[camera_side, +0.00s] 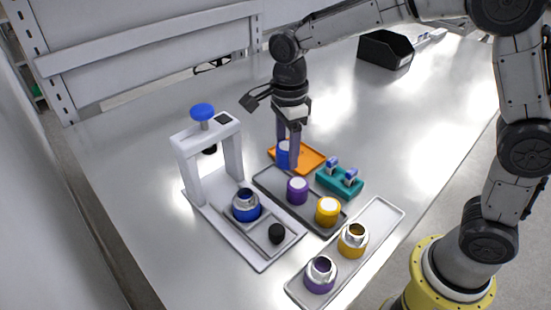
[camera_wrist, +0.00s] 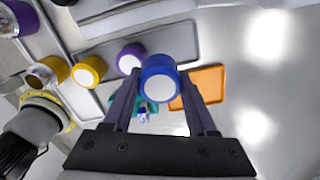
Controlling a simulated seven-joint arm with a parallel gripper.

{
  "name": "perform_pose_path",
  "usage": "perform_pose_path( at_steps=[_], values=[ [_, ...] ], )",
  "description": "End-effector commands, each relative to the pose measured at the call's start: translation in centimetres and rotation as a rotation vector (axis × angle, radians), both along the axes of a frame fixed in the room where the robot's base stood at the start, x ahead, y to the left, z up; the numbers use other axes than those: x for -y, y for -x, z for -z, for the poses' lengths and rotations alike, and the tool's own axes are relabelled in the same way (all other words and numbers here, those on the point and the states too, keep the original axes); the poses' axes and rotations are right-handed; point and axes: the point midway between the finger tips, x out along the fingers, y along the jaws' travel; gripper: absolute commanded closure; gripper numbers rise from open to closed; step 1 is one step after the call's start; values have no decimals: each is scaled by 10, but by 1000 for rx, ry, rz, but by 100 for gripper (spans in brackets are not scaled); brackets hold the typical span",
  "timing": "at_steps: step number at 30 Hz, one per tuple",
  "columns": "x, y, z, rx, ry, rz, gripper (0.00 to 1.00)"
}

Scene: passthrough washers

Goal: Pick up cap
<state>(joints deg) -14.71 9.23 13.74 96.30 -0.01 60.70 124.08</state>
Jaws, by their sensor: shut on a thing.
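My gripper (camera_side: 288,160) is shut on the blue cap (camera_side: 283,155), which has a pale round top. In the wrist view the blue cap (camera_wrist: 158,84) sits between the two fingertips of my gripper (camera_wrist: 160,76). It looks larger than the other caps there, and appears raised above the surface. In the side view a finger partly hides it, near the far end of the dark tray (camera_side: 262,180). A purple cap (camera_side: 297,190) and a yellow cap (camera_side: 327,210) stand in that tray.
A white press (camera_side: 232,150) stands left, with a blue base part (camera_side: 246,205) and a black piece (camera_side: 277,233). An orange tray (camera_side: 318,157) and teal holder (camera_side: 340,185) are close by. A pale tray (camera_side: 385,215) holds yellow and purple containers. Open table lies behind.

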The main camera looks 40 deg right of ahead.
Motion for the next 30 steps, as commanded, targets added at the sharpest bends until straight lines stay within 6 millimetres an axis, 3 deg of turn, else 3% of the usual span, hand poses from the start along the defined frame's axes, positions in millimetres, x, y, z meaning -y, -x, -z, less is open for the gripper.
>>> perform_pose_path(
  at_steps=[3, 9, 15, 20, 25, 30],
  values=[
    [6, 22, -27, 6, -1, 0, 93],
    [17, 65, -44, 2, 0, 0, 93],
    [24, 92, -56, 1, -1, 0, 93],
    [27, 103, -61, -6, 1, 21, 93],
    [17, 84, -84, 16, -6, 99, 93],
    [-25, 44, -104, 25, -12, 118, 93]
  ],
)
